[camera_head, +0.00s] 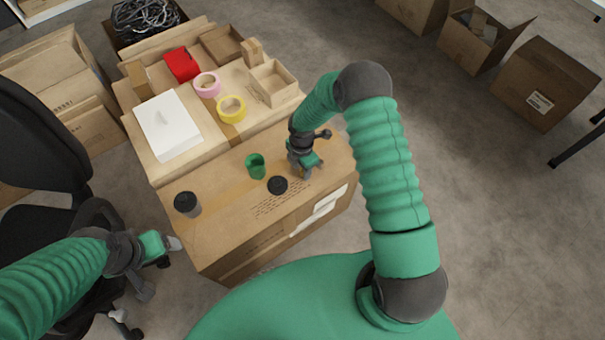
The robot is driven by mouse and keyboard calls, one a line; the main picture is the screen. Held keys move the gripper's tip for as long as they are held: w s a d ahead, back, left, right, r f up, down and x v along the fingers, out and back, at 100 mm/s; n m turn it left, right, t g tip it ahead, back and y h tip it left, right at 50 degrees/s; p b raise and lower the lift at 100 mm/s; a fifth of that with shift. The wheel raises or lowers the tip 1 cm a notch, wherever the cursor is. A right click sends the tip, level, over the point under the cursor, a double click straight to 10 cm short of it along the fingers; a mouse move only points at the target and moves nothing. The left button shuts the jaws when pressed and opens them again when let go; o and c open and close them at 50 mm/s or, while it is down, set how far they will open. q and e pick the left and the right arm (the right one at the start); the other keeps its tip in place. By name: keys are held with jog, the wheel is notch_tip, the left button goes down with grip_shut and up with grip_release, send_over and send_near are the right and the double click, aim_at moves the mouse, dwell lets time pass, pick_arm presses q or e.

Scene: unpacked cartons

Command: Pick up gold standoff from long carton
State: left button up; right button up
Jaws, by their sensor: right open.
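The long carton (225,225) appears to be the brown one with a taped top right in front of me. My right gripper (306,172) is open, pointing down at the right part of its top. I cannot make out a gold standoff; it may be hidden by the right gripper or too small to see. A green cup (255,166), a black disc-shaped lid (278,185) and a dark lidded cup (187,204) are on the carton top, left of the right gripper. My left gripper (174,243) is beside the carton's left edge; its jaw state is unclear.
Behind stand a white box (168,127), yellow tape (231,108), pink tape (207,84), a red box (182,64) and a small open box (273,83). An office chair (45,145) is at left. Floor at right is clear up to several cartons.

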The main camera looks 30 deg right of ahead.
jog(key=shift+f, duration=0.85)
pick_arm(q)
jog(key=shift+d+f, duration=0.1)
jog(key=shift+f, duration=0.15)
pick_arm(e)
jog(key=shift+r, duration=0.15)
jog(key=shift+a, duration=0.1)
jog(key=c, duration=0.9)
grip_shut()
